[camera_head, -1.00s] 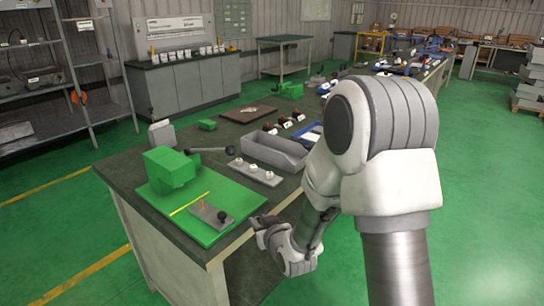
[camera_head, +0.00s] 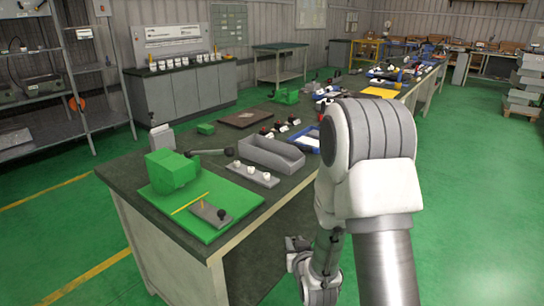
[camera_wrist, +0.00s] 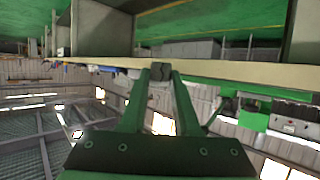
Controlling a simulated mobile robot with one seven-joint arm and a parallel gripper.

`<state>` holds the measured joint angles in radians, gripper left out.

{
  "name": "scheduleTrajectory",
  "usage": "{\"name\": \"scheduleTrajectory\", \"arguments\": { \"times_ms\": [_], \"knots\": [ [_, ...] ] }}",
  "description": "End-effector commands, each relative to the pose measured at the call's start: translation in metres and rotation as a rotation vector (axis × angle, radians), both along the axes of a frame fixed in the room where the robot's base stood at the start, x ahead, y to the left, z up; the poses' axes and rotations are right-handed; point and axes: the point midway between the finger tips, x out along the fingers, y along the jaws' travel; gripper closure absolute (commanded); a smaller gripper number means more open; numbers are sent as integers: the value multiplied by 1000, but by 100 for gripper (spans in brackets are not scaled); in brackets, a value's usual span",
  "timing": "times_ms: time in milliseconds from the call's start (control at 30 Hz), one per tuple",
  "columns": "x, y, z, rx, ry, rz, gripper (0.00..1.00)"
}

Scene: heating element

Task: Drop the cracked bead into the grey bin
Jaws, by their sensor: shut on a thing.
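The grey bin (camera_head: 271,155) is a long open tray on the dark bench top, in the head view. My gripper (camera_head: 297,243) hangs low beyond the bench's right edge, below and in front of the bin and apart from it. In the wrist view its two green fingers (camera_wrist: 160,73) are closed on a small grey-brown piece (camera_wrist: 161,70), which I take to be the bead. Its crack is too small to make out. In the head view the held piece cannot be made out.
A grey strip with several white pieces (camera_head: 252,173) lies in front of the bin. Dark-knobbed items (camera_head: 281,126) stand behind the bin. Green floor (camera_head: 470,220) is free at right.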

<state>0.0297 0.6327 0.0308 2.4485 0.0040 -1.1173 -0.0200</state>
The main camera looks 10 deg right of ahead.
Motion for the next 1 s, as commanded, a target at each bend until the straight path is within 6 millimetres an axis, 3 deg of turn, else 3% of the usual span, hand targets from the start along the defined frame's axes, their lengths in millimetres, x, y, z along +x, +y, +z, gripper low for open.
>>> {"name": "scheduleTrajectory", "arguments": {
  "times_ms": [167,600,1000],
  "knots": [
    [0,0,2,0,0,1,100],
    [-11,0,37,0,4,1,100],
    [-15,0,39,0,0,1,100]
  ]
}}
